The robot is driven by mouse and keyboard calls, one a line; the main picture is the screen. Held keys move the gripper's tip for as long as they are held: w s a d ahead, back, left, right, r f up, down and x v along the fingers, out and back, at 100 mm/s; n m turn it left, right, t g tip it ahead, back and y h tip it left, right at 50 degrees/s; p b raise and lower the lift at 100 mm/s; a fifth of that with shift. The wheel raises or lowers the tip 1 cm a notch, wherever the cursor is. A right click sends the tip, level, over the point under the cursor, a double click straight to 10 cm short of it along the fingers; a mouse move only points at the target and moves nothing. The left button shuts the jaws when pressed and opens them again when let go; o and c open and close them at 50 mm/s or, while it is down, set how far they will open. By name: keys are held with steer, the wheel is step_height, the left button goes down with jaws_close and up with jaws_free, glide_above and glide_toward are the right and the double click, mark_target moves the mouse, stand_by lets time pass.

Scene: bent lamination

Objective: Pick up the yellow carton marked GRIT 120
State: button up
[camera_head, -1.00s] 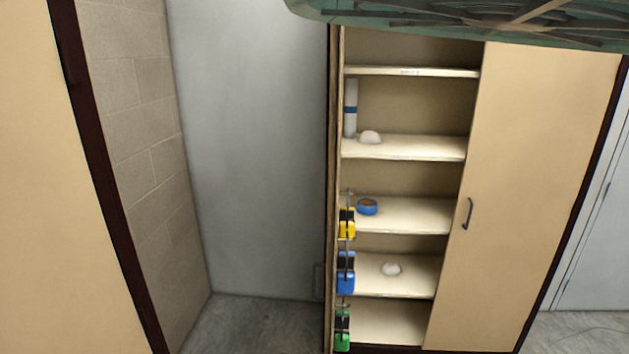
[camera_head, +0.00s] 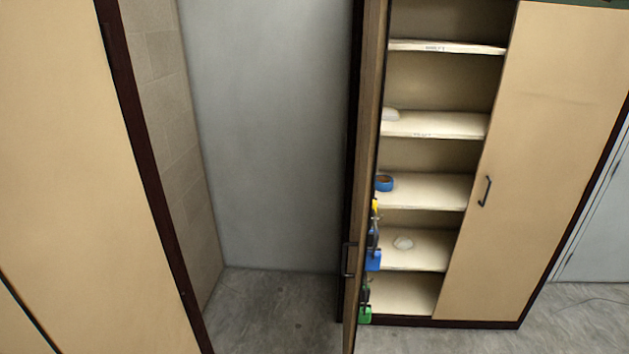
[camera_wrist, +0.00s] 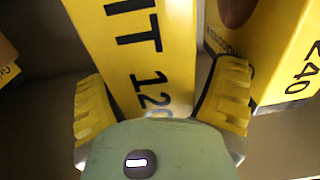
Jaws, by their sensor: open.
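The yellow carton marked with "IT 120" (camera_wrist: 170,45) fills the upper middle of the wrist view; the start of its marking is cut off. My gripper (camera_wrist: 158,76) is open, with one yellow ridged finger at the carton's left side and one at its right. The carton's lower part is hidden behind my green gripper body. I cannot tell whether the fingers touch it. Neither the carton nor my gripper shows in the head view.
A yellow carton marked 240 (camera_wrist: 268,50) stands close to the right finger. Part of another carton (camera_wrist: 5,60) shows at the left edge. In the head view, an open cabinet (camera_head: 430,190) holds a blue roll (camera_head: 384,183); its door (camera_head: 368,150) stands ajar.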

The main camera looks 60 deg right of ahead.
steer(key=c, duration=1.4)
